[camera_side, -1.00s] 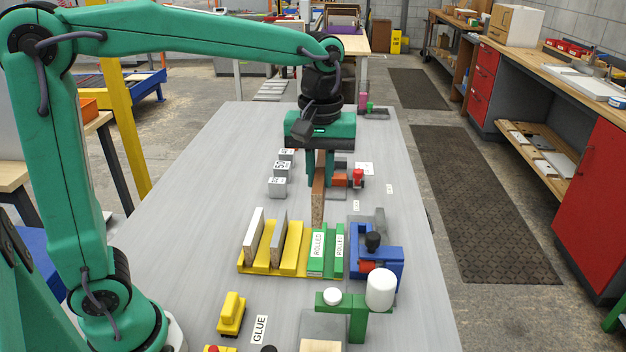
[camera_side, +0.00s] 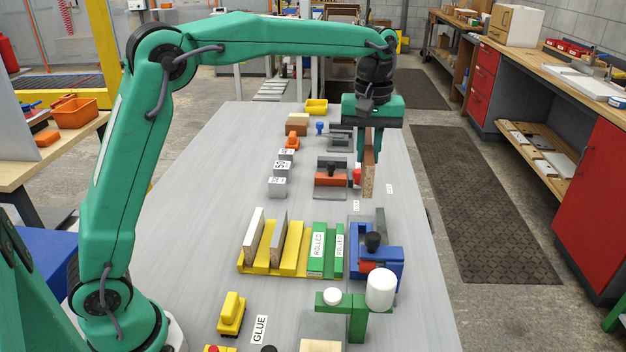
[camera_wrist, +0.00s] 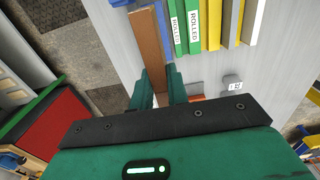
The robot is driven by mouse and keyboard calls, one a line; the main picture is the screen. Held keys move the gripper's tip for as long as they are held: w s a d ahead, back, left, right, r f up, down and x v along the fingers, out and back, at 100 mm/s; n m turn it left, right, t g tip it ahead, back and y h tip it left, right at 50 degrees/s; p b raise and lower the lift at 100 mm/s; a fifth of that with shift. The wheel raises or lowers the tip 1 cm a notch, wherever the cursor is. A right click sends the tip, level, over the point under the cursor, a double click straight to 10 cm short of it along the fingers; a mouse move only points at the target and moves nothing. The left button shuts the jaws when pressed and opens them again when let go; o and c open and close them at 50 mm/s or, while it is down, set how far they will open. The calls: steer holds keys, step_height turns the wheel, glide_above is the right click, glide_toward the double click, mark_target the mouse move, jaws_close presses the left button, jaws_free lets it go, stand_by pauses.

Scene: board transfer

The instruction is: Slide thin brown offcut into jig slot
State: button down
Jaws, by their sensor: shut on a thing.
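My gripper (camera_side: 370,150) is shut on the thin brown offcut (camera_side: 369,178) and holds it upright by its upper part. In the wrist view the offcut (camera_wrist: 149,45) runs forward from between my fingertips (camera_wrist: 158,88). In the side view it hangs behind and right of the rack, apparently above the table. A yellow and green slotted rack (camera_side: 290,262) holds a white board (camera_side: 254,234) and a grey board (camera_side: 273,238); its green parts are labelled ROLLED. A blue fixture (camera_side: 385,262) with a black knob stands right of the rack. I cannot tell which is the jig.
An orange and grey fixture (camera_side: 331,177) is left of my gripper, with a red piece close by. Labelled grey blocks (camera_side: 280,168) stand farther left. A green stand (camera_side: 356,318) with a white bottle (camera_side: 381,288) is at the front. The table (camera_side: 205,190) is clear on the left.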

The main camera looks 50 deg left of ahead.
step_height(320, 180, down, 13)
steer(key=w, duration=0.1)
steer(key=shift+w+r, duration=0.2)
steer(key=shift+w, duration=0.15)
stand_by(0.3)
steer(key=shift+a+f, duration=0.1)
steer(key=shift+f, duration=0.1)
steer(key=shift+f, duration=2.7)
steer(key=shift+f, duration=1.9)
stand_by(0.5)
steer(key=c, duration=1.3)
jaws_free()
step_height(320, 180, up, 8)
steer(key=shift+f, duration=0.15)
